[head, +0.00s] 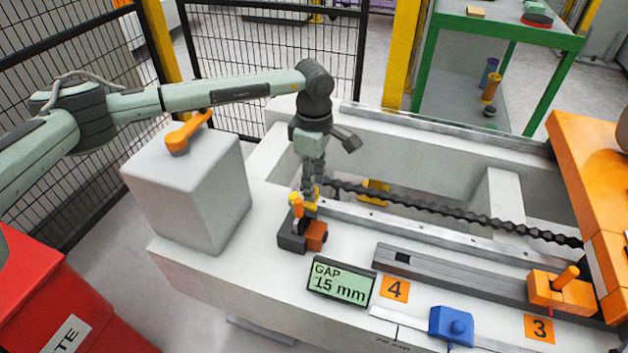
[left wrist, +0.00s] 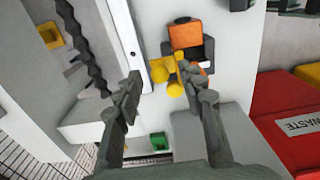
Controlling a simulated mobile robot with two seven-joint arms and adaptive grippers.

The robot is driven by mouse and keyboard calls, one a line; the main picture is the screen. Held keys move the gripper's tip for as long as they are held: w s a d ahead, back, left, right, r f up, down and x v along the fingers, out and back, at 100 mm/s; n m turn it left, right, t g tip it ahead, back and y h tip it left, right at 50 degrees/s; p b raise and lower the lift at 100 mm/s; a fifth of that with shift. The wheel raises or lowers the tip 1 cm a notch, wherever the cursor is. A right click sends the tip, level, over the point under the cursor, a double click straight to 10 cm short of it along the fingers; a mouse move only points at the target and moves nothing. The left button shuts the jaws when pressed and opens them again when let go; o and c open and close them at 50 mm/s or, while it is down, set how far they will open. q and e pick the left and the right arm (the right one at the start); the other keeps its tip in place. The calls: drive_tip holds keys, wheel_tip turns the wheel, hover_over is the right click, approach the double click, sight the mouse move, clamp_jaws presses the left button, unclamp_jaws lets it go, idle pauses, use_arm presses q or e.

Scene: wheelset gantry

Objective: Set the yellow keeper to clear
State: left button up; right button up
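The yellow keeper (head: 311,196) is a small yellow part beside a dark block with an orange piece (head: 316,236), on the near side of the gantry bed. In the left wrist view the keeper (left wrist: 172,66) shows rounded yellow parts close to the right fingertip. My left gripper (head: 313,185) points down over it in the head view. In the left wrist view the fingers (left wrist: 162,82) are apart, with the keeper partly between their tips, nearer the right one. I cannot tell whether a finger touches it. My right gripper is not in view.
A display (head: 342,284) reads "GAP 15 mm". A dark screw (head: 440,208) runs along the trough, with a yellow block (head: 376,191) behind it. A grey box with an orange lever (head: 186,131) stands left. A blue knob block (head: 451,326) and orange carriage (head: 563,290) lie right.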

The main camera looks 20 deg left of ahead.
use_arm(q)
drive_tip(key=shift+f, duration=0.25)
clamp_jaws()
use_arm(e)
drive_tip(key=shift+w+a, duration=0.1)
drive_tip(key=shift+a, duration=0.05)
